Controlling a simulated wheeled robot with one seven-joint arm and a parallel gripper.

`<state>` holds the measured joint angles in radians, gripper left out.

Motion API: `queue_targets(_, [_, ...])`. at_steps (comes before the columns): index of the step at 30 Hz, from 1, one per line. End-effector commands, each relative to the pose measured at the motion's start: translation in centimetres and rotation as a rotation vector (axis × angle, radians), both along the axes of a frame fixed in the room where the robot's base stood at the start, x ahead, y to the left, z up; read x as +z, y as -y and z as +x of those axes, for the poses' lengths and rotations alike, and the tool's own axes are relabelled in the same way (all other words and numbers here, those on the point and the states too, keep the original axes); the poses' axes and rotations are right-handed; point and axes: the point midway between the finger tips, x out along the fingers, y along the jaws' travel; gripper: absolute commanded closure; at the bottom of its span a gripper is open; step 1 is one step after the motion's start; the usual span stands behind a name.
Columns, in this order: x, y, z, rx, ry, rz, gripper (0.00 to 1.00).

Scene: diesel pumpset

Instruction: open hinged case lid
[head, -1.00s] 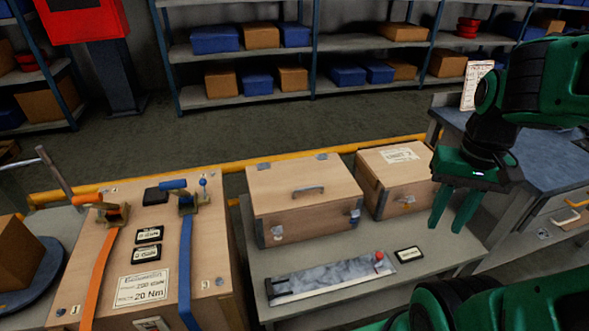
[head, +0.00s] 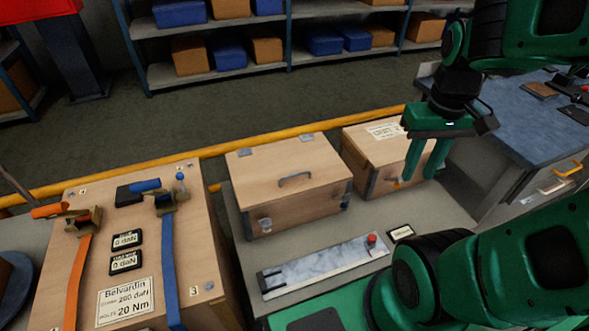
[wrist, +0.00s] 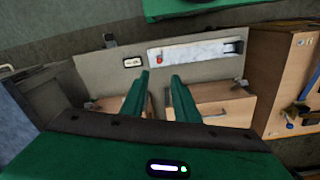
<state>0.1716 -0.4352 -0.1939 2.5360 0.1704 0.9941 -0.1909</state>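A wooden hinged case (head: 285,203) stands shut on the grey bench (head: 440,208), in the middle of the head view. Its lid (head: 268,163) is down, with a handle (head: 295,179) on top, hinge plates along the back edge and latch hardware (head: 265,224) at the front. My gripper (head: 424,172) is open and empty, pointing down in front of a second, smaller wooden case (head: 362,147), to the right of the hinged case and apart from it. In the wrist view the open fingers (wrist: 160,82) show, with the hinged case (wrist: 226,104) beyond the right finger, partly hidden.
A metal strip with a red knob (head: 320,267) and a small label plate (head: 401,233) lie on the bench in front of the cases. A wooden crate with orange and blue straps (head: 190,260) stands left. A blue-topped workbench (head: 535,130) is right. Shelves stand behind.

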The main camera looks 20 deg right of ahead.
Motion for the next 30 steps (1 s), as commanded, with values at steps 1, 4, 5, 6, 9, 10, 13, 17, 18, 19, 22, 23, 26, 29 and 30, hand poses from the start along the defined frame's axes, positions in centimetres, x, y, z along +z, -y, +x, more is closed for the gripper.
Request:
queue_targets(1, [-0.4,-0.4,2.1,0.128,-0.003,-0.013,0.72])
queue_targets(4, [-1.2,-1.8,6.7,0.433,0.01,-0.046,0.72])
queue_targets(5, [-1.5,-2.4,8.2,0.532,0.015,-0.056,0.72])
queue_targets(6, [-2.0,-3.3,10.1,0.664,0.021,-0.068,0.72])
queue_targets(9, [-3.6,-6.0,14.7,0.987,0.037,-0.099,0.72])
queue_targets(10, [-4.1,-7.0,15.9,1.08,0.042,-0.107,0.72])
queue_targets(13, [-5.8,-10.3,19.5,1.363,0.059,-0.132,0.72])
queue_targets(17, [-7.8,-14.0,22.7,1.641,0.082,-0.159,0.72])
queue_targets(18, [-8.2,-14.9,23.3,1.704,0.088,-0.165,0.72])
queue_targets(19, [-8.5,-15.5,23.7,1.744,0.092,-0.169,0.72])
queue_targets(22, [-9.2,-16.8,24.5,1.833,0.102,-0.178,0.72])
queue_targets(23, [-9.3,-17.0,24.7,1.847,0.105,-0.18,0.72])
queue_targets(26, [-9.9,-17.3,24.9,1.869,0.105,-0.182,0.72])
queue_targets(29, [-11.0,-17.2,25.1,1.868,0.105,-0.182,0.72])
queue_targets(30, [-11.6,-17.1,25.2,1.867,0.102,-0.18,0.72])
